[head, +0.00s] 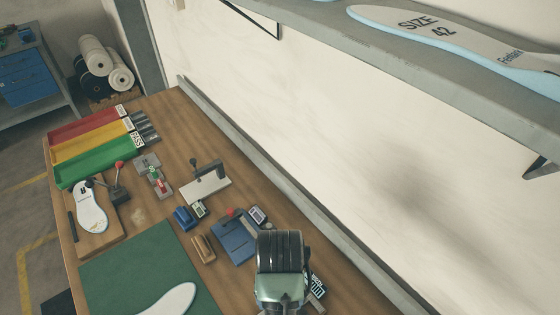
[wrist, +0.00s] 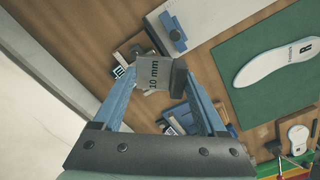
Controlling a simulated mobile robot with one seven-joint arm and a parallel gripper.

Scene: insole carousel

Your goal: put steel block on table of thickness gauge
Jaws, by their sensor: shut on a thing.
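My gripper (wrist: 156,75) is shut on the steel block (wrist: 153,74), a grey block marked "10 mm" held between the blue fingers in the wrist view. In the head view my gripper (head: 281,272) is at the bottom centre, and the block is hidden there. Two gauge-like devices stand beyond it: a blue base (head: 234,243) with a red knob and a small display beside it, and a pale plate (head: 205,192) with a dark C-shaped frame. I cannot tell for sure which is the thickness gauge. The blue base is partly hidden behind the fingers in the wrist view (wrist: 180,113).
A green mat (head: 118,270) with a white insole lies left of my gripper. Red, yellow and green trays (head: 95,163) stand at the far end. A wooden block (head: 203,248) and blue tool (head: 184,217) lie near the devices. A wall shelf (head: 460,95) overhangs at right.

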